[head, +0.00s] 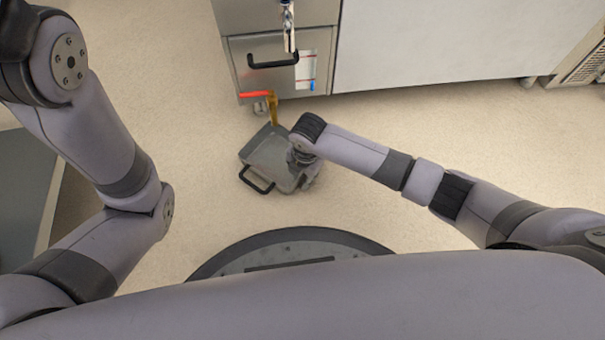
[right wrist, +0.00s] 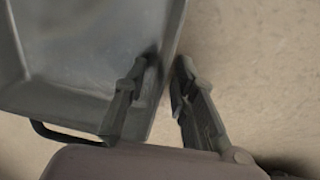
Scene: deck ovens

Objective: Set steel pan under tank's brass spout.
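The steel pan (head: 268,152), a grey shallow rectangular tray with a dark loop handle at its near left, is low at the floor. The brass spout (head: 273,112) with a red lever projects from beneath the steel cabinet front, and its lower end meets the pan's far corner in the head view. My right gripper (head: 297,163) is at the pan's right side. In the right wrist view its fingers (right wrist: 163,75) straddle the wall of the pan (right wrist: 75,60), one inside and one outside, closed on it. My left gripper is out of view.
The steel cabinet (head: 290,60) has a dark drawer handle (head: 273,62) and a hanging paper tag. A long pale counter front (head: 440,40) runs to the right. A dark-topped unit stands at the far left. The floor around the pan is clear.

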